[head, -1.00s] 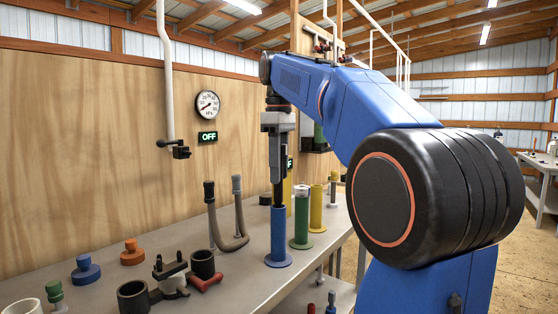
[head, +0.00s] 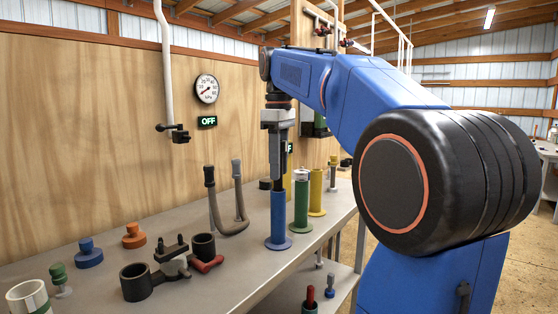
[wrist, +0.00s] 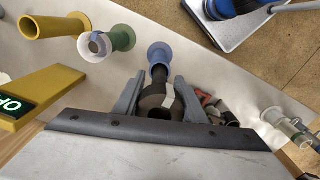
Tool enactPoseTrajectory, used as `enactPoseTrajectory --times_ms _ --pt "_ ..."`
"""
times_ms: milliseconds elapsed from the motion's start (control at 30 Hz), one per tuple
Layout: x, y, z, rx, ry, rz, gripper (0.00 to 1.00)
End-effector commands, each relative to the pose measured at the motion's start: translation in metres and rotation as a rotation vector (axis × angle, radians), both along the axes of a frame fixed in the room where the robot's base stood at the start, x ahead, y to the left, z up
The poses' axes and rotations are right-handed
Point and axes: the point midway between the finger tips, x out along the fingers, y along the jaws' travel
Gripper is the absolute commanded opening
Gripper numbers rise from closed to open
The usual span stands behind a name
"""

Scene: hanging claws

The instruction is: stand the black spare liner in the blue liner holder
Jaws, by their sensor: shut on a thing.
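My gripper (head: 276,170) points straight down over the blue liner holder (head: 278,222), an upright blue tube on a round foot near the bench's front edge. In the wrist view, my gripper (wrist: 157,100) is shut on the black spare liner (wrist: 158,75), which lies between the two grey fingers. The liner's far end reaches the mouth of the blue holder (wrist: 160,52) and appears to be inside it. How deep it sits is hidden. In the head view, the fingers hide most of the liner just above the holder's rim.
A green holder (head: 301,205) and a yellow holder (head: 317,195) stand close behind on the right. A grey U-shaped hose (head: 232,225) stands to the left. Black cups (head: 136,283) and knobbed orange (head: 133,238) and blue (head: 89,255) pieces occupy the bench's left part.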

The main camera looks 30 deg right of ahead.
Motion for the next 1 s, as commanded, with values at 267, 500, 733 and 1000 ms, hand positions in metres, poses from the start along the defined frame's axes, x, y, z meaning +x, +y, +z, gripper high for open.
enactPoseTrajectory --times_ms 267,500,733,1000 --pt "0.0 0.0 -0.018 0.0 0.0 0.0 0.0" --pt "0.0 0.0 -0.033 0.001 0.001 0.0 0.0" --pt "0.0 0.0 -0.04 -0.001 -0.001 0.0 0.59" --pt "0.0 0.0 -0.04 0.0 0.0 0.0 0.71"
